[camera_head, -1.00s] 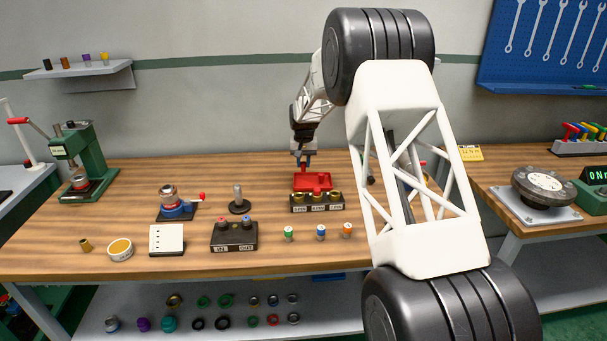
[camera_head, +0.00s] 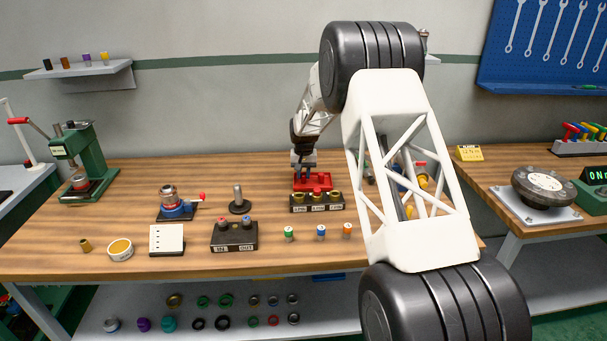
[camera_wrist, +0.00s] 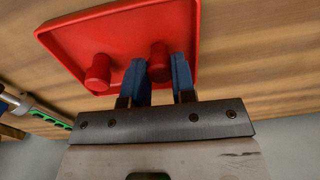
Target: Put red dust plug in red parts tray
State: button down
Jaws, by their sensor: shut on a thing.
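The red parts tray (camera_head: 322,182) lies on the bench behind a dark block with brass rings, and it fills the top of the wrist view (camera_wrist: 120,25). My gripper (camera_wrist: 158,63) is shut on a red dust plug (camera_wrist: 159,56), held between its two blue fingers over the tray floor. I cannot tell whether the held plug touches the floor. A second red plug (camera_wrist: 98,68) stands in the tray to the left of the fingers, apart from them. In the head view my gripper (camera_head: 303,176) is low at the tray's left part, and the plugs are hard to make out.
The dark block with brass rings (camera_head: 317,208) stands right in front of the tray. A black IN/OUT block (camera_head: 234,240) with red and blue caps is front left. A metal post (camera_head: 238,200) stands left of the tray. Several small coloured-band parts line the front.

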aim_at(304, 175)
jog(key=c, duration=0.9)
grip_release()
jog(key=shift+f, duration=0.1)
jog(key=shift+c, duration=0.2)
notch_tip(304, 175, up, 12)
dwell(0.4)
